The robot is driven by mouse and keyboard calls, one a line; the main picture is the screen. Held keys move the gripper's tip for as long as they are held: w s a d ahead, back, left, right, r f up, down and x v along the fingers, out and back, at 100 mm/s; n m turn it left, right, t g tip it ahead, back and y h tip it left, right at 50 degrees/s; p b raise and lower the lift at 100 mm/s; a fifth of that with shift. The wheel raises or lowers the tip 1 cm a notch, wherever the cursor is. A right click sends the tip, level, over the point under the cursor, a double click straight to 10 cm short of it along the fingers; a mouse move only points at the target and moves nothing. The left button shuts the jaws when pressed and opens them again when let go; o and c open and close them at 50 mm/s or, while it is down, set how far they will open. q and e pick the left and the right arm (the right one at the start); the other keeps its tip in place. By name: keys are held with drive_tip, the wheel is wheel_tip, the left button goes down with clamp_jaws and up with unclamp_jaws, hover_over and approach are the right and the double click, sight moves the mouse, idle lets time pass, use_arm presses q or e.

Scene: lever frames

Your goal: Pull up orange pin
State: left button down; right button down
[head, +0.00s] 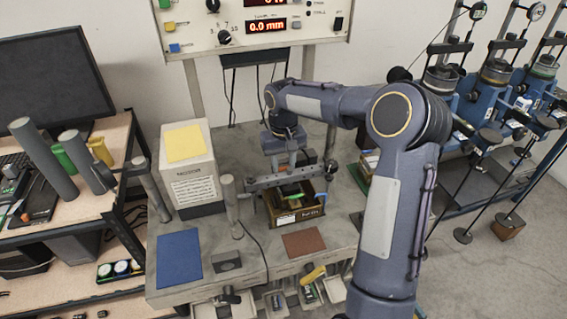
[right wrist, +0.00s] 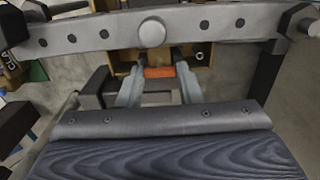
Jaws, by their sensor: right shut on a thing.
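The orange pin (right wrist: 159,72) shows in the right wrist view as a short orange piece between the two fingertips. My right gripper (right wrist: 158,84) is shut on it. In the head view my right gripper (head: 287,158) points down behind the grey lever bar, over the small box-like fixture, and the pin cannot be made out there. The grey lever bar (head: 265,182) crosses in front of the gripper; in the right wrist view the bar (right wrist: 95,36) spans the top of the picture. My left gripper is not in view.
The fixture box (head: 288,219) sits on the grey bench beside an upright post (head: 230,205). A white block with a yellow label (head: 187,170) stands to the left. A blue mat (head: 179,256) and brown mat (head: 305,244) lie in front. A control panel (head: 250,42) hangs behind.

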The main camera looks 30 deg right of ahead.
sight(284, 167)
drive_tip(key=c, duration=1)
unclamp_jaws()
drive_tip(key=shift+r, duration=0.3)
drive_tip(key=shift+f, duration=0.1)
wheel_tip(284, 167, up, 8)
drive_tip(key=shift+f+b, duration=0.25)
drive_tip(key=shift+b, duration=0.25)
drive_tip(key=shift+r, duration=0.15)
